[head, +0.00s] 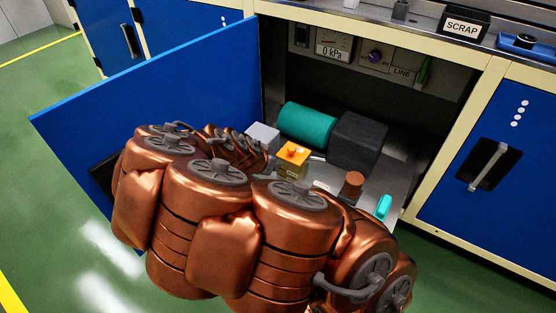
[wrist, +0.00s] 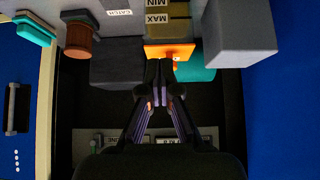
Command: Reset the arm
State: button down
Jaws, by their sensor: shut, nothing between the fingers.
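My arm (head: 220,220), with copper-coloured links, is folded in front of the open cabinet in the head view. My gripper (wrist: 159,66) shows in the wrist view with its dark fingers together and nothing between them. In that view its tips overlap the orange top of a yellow container (wrist: 170,51); I cannot tell whether they touch. The gripper is not clearly visible in the head view, where the arm hides part of the cabinet's front.
The cabinet holds a teal cylinder (head: 307,125), a dark block (head: 357,139), a grey block (head: 263,136), a brown spool (head: 352,184) and a small turquoise piece (head: 383,207). The blue door (head: 150,100) stands open on the left. Green floor (head: 40,170) is clear at left.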

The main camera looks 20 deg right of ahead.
jog(key=shift+s+a, duration=0.15)
jog(key=shift+a, duration=0.1)
jog(key=s+a+r+n+g+y+p, duration=0.2)
jog(key=s+r+n+p, duration=0.2)
jog(key=s+r+p, duration=0.6)
jog(key=s+a+r+n+g+y+p, duration=0.2)
jog(key=s+r+p, duration=0.9)
jog(key=r, duration=1.1)
jog(key=s+a+r+n+g+y+p, duration=0.2)
jog(key=s+r+n+p, duration=0.3)
jog(key=s+r+p, duration=0.5)
notch_tip(320, 180, up, 7)
jog(key=y+p, duration=0.1)
jog(key=p, duration=0.3)
jog(key=shift+s+n+p, duration=0.3)
jog(key=shift+s+p, duration=0.05)
jog(key=shift+s, duration=0.05)
